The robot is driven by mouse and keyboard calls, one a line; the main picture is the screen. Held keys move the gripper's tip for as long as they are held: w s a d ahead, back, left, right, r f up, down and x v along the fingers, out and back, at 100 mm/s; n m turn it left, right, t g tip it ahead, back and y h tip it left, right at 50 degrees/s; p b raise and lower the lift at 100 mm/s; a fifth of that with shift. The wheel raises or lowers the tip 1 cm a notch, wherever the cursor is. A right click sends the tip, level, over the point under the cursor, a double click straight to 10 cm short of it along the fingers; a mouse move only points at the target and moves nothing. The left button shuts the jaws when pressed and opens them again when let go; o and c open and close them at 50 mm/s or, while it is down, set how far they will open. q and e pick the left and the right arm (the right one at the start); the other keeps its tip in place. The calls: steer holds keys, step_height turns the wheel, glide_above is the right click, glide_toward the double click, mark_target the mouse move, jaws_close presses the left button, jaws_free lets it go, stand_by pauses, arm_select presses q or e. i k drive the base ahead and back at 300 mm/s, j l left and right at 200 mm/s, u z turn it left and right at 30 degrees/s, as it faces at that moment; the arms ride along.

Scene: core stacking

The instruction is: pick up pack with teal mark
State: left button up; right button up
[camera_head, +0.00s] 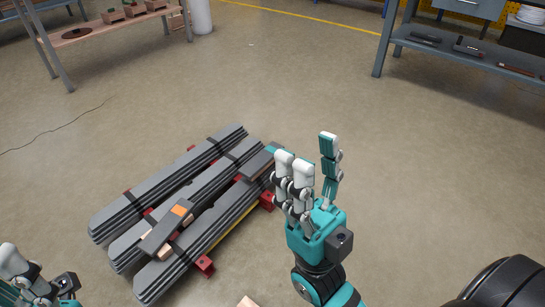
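A dark grey pack (257,164) with a teal mark at its far end lies on the far right end of the stacked grey bars (165,190). Another dark pack (160,236) with an orange mark lies across the near part of the bars. My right gripper (308,152) is just right of the teal-marked pack in the picture. Its fingers are spread apart with nothing visible between them, and the fingers on the left overlap the pack's right side in view. Whether they touch it cannot be told. My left gripper (28,276) is partly in view at the bottom left, away from both packs.
The bars are strapped in bundles on red supports (204,265). A small wooden block (247,302) shows at the bottom edge. A wooden-topped table (105,28) stands at the back left and a grey shelf (465,55) at the back right. Open floor lies between.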

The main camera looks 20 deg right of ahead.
mark_target(257, 164)
steer(key=i+l+u, duration=0.25)
steer(key=l, duration=0.55)
steer(key=i+l+u, duration=0.1)
steer(key=l+u, duration=0.2)
steer(key=l, duration=0.55)
steer(key=l+u, duration=0.25)
steer(key=l, duration=0.6)
steer(key=i+l, duration=0.1)
steer(key=i, duration=0.25)
steer(key=i+l, duration=0.1)
steer(key=i, duration=0.25)
steer(key=u, duration=0.05)
